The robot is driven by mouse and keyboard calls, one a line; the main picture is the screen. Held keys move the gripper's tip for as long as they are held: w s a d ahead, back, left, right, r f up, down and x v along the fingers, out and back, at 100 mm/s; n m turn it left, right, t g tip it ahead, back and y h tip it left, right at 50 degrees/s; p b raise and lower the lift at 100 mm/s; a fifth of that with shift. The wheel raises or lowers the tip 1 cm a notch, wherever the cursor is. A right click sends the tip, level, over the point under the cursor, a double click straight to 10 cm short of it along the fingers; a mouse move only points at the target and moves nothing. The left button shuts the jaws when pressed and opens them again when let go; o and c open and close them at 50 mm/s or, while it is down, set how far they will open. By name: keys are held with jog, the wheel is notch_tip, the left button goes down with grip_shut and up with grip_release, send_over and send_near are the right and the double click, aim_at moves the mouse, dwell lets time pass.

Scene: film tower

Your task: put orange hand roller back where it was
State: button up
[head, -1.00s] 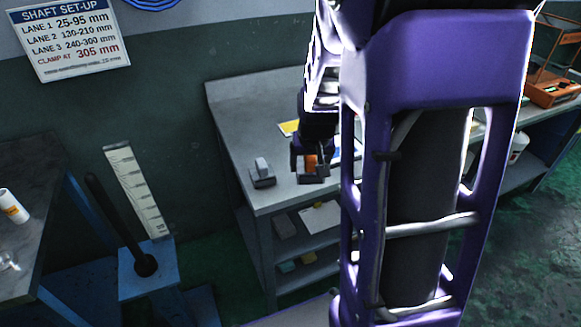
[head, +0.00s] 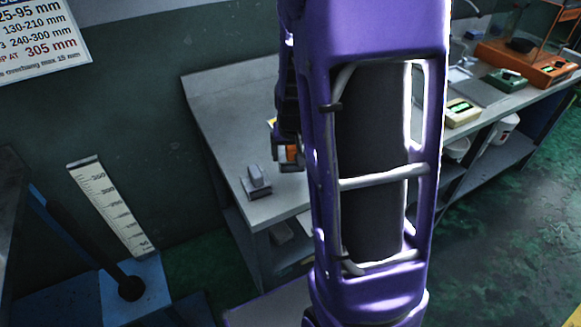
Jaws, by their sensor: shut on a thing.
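The orange hand roller (head: 291,153) shows as a small orange patch at my gripper (head: 288,152). My gripper is shut on it over the left part of the grey bench (head: 228,112). The fingers and my arm hide most of the roller. I cannot tell whether it touches the bench top. A grey hand roller (head: 256,182) stands on the bench near its front edge, to the left of my gripper and apart from it.
My purple arm hides the bench's middle. A green-and-cream device (head: 463,112), an orange machine (head: 545,68) and a white bucket (head: 503,128) are at the right. A white measuring scale (head: 108,205) and a blue stand with a black lever (head: 130,288) are at left.

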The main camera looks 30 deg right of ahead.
aim_at(292, 150)
jog(key=shift+f+b, duration=0.5)
jog(key=shift+f, duration=1.4)
jog(key=shift+f, duration=0.2)
jog(key=o, duration=1.2)
jog(key=shift+c, duration=0.2)
jog(key=shift+r, duration=0.15)
jog(key=shift+r, duration=0.25)
jog(key=p+v, duration=0.4)
jog(key=v, duration=0.7)
jog(key=shift+s+r, duration=0.1)
jog(key=shift+r, duration=0.05)
jog(key=shift+a+r, duration=0.1)
